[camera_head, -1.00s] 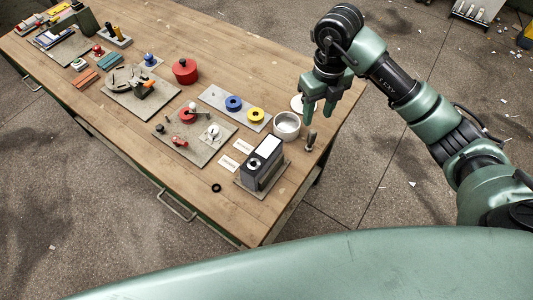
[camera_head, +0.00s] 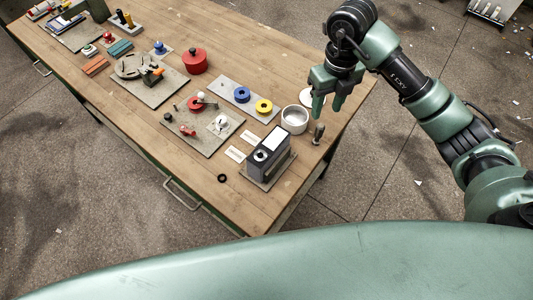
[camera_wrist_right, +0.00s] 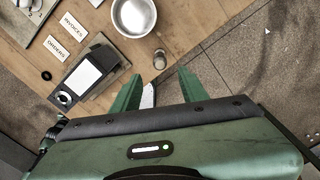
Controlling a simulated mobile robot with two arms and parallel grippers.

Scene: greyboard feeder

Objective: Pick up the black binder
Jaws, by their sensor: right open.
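The black binder (camera_head: 267,154) stands upright on a grey board at the near right corner of the wooden table, with a white label on it. It also shows in the right wrist view (camera_wrist_right: 87,75), left of my fingers. My right gripper (camera_head: 325,107) is open and empty, above the table's right edge. It is above and to the right of the binder and apart from it. In the right wrist view its two green fingers (camera_wrist_right: 153,94) are spread. My left gripper is not in view.
A white bowl (camera_head: 294,119) and a small metal cylinder (camera_head: 318,134) stand close to the binder. Two paper labels (camera_head: 235,154) and a black ring (camera_head: 222,178) lie to its left. Boards with coloured parts fill the table further left.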

